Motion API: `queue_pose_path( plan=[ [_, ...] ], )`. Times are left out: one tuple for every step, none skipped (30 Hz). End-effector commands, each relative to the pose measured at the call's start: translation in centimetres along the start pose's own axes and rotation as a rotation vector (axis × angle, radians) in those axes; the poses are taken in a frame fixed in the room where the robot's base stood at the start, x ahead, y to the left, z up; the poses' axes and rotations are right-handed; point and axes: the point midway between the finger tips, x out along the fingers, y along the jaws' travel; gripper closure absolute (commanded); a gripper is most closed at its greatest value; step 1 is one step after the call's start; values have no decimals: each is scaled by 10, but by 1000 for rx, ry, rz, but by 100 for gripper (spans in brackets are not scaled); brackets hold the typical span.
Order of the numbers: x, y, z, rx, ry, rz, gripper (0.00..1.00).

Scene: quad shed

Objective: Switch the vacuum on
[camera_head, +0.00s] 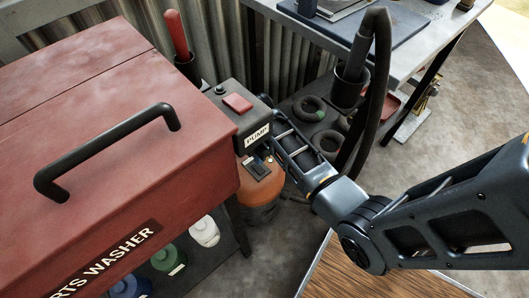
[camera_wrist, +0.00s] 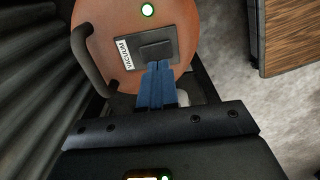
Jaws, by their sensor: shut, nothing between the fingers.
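The orange vacuum (camera_head: 262,190) stands on the floor beside the red parts washer, partly hidden under the pump box and my arm. In the wrist view, its orange top (camera_wrist: 105,25) carries a white VACUUM label (camera_wrist: 125,54) and a dark switch plate with a raised rocker (camera_wrist: 154,49). The fingers hide the lower part of the plate.
The red parts washer (camera_head: 110,110) with a black handle fills the left. The grey PUMP box (camera_head: 225,95) with a red button is close to my wrist. A dark curved hose (camera_head: 375,100) rises behind my arm. A wooden surface (camera_head: 350,270) lies below my arm.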

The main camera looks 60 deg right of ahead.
Motion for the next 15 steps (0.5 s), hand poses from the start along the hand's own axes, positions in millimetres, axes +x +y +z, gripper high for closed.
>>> queue_pose_path(
  plan=[
    [-16, -1, 0, -1, -1, 3, 100],
    [-22, -2, 0, -1, -1, 4, 100],
    [-31, -3, 0, -1, -1, 4, 100],
    [-38, -4, 0, 0, -1, 4, 100],
    [-44, -5, 0, 0, -1, 4, 100],
    [-52, -6, 0, 0, -1, 3, 100],
    [-58, -7, 0, 0, -1, 4, 100],
    [-63, -8, 0, 0, -1, 3, 100],
    [-70, -9, 0, 0, -1, 3, 100],
    [-74, -10, 0, 0, -1, 2, 100],
    [-79, -11, 0, 0, 0, 2, 100],
    [-84, -11, 0, 0, 0, 2, 100],
    [-87, -12, 0, 0, 0, 2, 100],
    [-89, -12, 0, 0, 0, 1, 100],
    [-93, -13, 0, 0, 0, 1, 100]
  ],
)
